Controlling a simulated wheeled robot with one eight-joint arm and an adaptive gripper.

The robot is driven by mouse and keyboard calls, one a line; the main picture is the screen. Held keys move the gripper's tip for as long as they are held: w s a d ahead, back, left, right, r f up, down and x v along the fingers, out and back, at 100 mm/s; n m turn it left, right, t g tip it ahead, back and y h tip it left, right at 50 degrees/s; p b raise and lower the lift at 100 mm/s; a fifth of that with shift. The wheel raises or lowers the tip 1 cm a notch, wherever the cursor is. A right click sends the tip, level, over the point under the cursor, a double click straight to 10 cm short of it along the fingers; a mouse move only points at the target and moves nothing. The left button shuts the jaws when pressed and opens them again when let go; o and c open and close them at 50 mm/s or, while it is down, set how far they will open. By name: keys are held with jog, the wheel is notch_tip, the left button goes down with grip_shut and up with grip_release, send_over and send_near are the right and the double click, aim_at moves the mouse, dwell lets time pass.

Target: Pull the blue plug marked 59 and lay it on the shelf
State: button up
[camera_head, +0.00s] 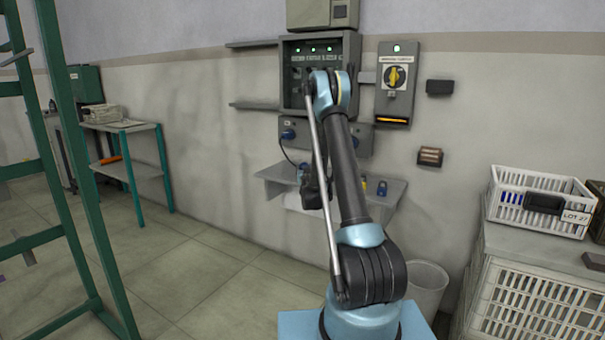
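A blue plug (288,134) sits in a grey socket box on the wall, left of my arm, with a dark cable hanging from it. Its number is too small to read. A grey wall shelf (272,173) is below it. My gripper (312,197) is dark and hangs at the shelf's front, below and right of the plug and apart from it. My forearm partly covers that area. I cannot make out the gripper's fingers or anything between them.
A blue padlock (382,188) and other small items are on the shelf. Above are a control panel (316,55) and a yellow rotary switch (395,77). A white crate (512,180) stands right, a green frame (95,220) left. The floor between is clear.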

jog(key=shift+w+d+f, duration=0.3)
jog(key=shift+w+f, duration=0.2)
jog(key=shift+w+d+f, duration=0.3)
jog(key=shift+w+f, duration=0.2)
jog(key=shift+s+a+r, duration=0.25)
jog(key=shift+s+a, duration=0.05)
jog(key=shift+s, duration=0.2)
jog(key=o, duration=1.5)
jog(key=shift+a, duration=0.1)
jog(key=shift+o, duration=0.2)
jog(key=o, duration=0.4)
jog(key=shift+s, duration=0.1)
